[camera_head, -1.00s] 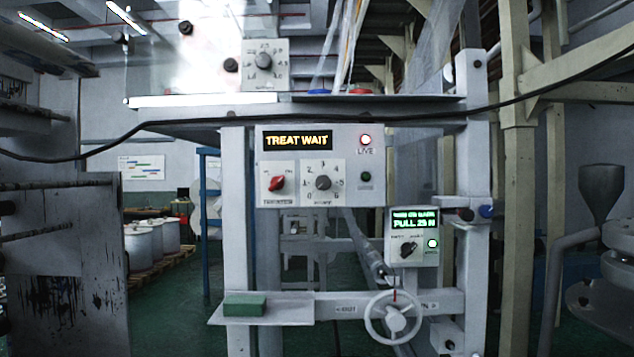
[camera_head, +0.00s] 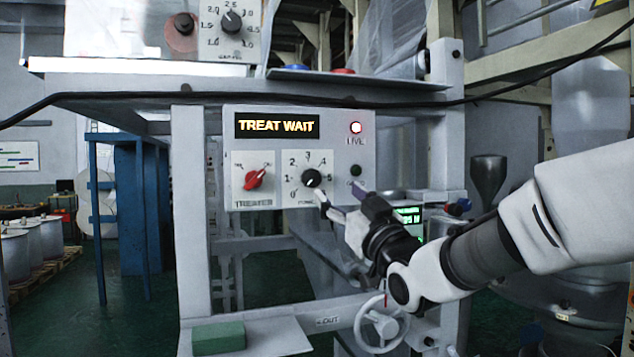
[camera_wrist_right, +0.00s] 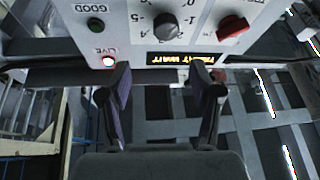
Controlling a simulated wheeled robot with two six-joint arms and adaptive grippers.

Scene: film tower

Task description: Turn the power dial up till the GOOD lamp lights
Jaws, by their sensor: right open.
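The power dial (camera_head: 312,178) is a dark round knob on a numbered white plate. It also shows in the right wrist view (camera_wrist_right: 165,26). The display (camera_head: 277,125) reads TREAT WAIT. The GOOD lamp (camera_head: 355,170) is dark green and unlit; the LIVE lamp (camera_head: 355,128) glows red. My right gripper (camera_head: 340,194) is just right of and below the dial, in front of the panel. In the right wrist view its two fingers (camera_wrist_right: 162,92) are apart with nothing between them, and the dial lies beyond them. My left gripper is out of view.
A red switch (camera_head: 255,179) sits left of the dial. A black cable (camera_head: 200,96) hangs across above the panel. A shelf with a green block (camera_head: 218,337) and a handwheel (camera_head: 381,325) are below. Another dial (camera_head: 231,21) is above.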

